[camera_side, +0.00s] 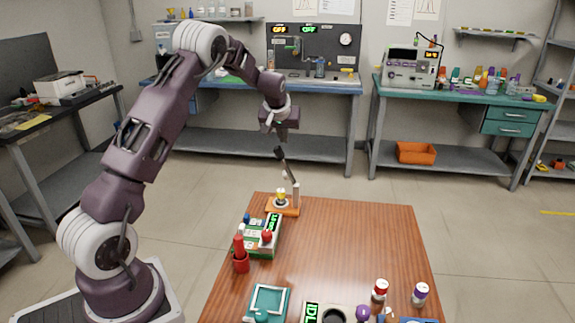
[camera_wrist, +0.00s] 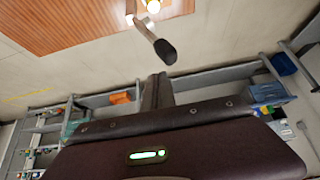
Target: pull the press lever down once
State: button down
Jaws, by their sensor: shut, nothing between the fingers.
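The press (camera_side: 296,199) stands at the far left corner of the wooden table, with an orange base and a pale upright. Its lever (camera_side: 284,160) is raised and slants up to a black grip; in the wrist view, the grip (camera_wrist: 165,51) shows at upper centre. A yellow rounded piece (camera_side: 282,194) sits on the press base. My gripper (camera_side: 281,137) is above the lever, pointing down. In the wrist view, my gripper's fingers (camera_wrist: 157,86) are together and empty, apart in the picture from the black grip. Actual contact is not seen.
A green-and-white device (camera_side: 262,241) with a red knob and a red cup (camera_side: 241,261) stand in front of the press. A teal tray (camera_side: 267,303) and two small cans (camera_side: 380,290) are nearer the front.

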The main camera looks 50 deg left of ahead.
aim_at(275, 147)
jog(key=shift+f, duration=0.25)
jog(key=shift+s+a+f, duration=0.1)
jog(key=shift+s+f, duration=0.05)
jog(key=shift+f, duration=0.25)
jog(key=shift+s+a+f, duration=0.55)
jog(key=shift+s+a, duration=0.3)
jog(key=shift+a, duration=0.05)
jog(key=shift+f, duration=0.1)
jog(key=shift+s+a+f, duration=0.5)
jog(key=shift+s+a, duration=0.1)
jog(key=shift+s+a+f, duration=0.55)
jog(key=shift+f, duration=0.25)
